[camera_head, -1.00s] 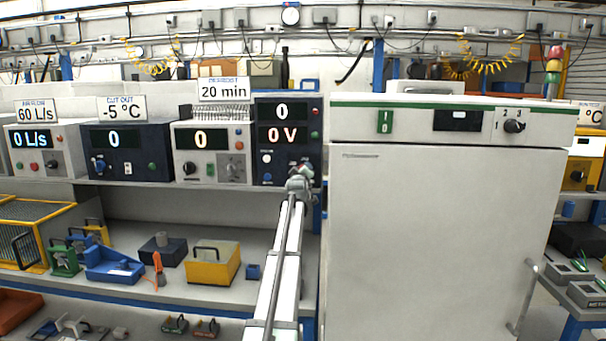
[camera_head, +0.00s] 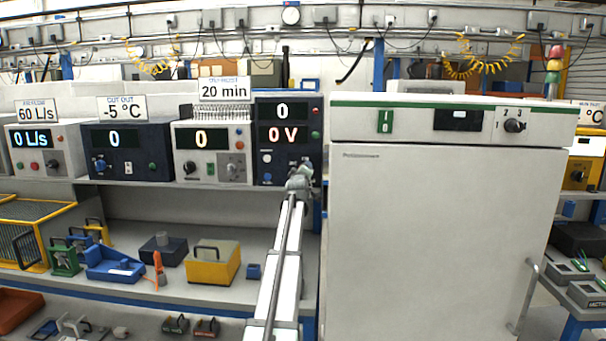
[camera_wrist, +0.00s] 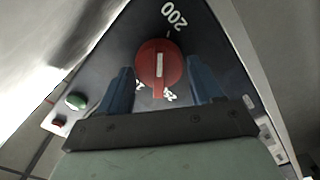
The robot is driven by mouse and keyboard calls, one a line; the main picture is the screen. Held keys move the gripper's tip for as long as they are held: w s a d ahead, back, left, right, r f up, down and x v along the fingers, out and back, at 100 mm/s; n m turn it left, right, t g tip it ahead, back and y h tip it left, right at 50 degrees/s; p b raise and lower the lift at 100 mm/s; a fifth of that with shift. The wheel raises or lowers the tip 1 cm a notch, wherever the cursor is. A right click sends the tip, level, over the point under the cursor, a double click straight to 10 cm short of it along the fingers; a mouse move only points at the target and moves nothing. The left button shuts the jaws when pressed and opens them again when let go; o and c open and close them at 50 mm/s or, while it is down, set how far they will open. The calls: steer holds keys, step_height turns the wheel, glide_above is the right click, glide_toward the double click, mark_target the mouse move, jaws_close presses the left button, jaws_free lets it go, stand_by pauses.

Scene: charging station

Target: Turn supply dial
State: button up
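The supply unit (camera_head: 288,112) is a dark blue box on the shelf, with displays reading 0 and 0 V. Its red dial (camera_wrist: 159,63), with a white pointer bar, shows in the wrist view. The bar is roughly upright in the picture, and the marking 200 (camera_wrist: 174,17) stands just above the dial. My gripper (camera_wrist: 160,75) is at the dial, with one blue finger on each side of it. A narrow gap seems to show beside each finger, so it looks open around the dial. In the head view my gripper (camera_head: 300,178) hides the dial.
A white cabinet (camera_head: 440,230) stands close to the right of the supply unit. A white unit (camera_head: 213,152) stands directly to its left. In the wrist view, a green button (camera_wrist: 76,101) and a small red button (camera_wrist: 59,122) sit left of the fingers.

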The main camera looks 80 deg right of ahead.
steer(key=o, duration=0.3)
steer(key=shift+a, duration=0.15)
steer(key=a, duration=1.3)
steer(key=shift+a, duration=0.3)
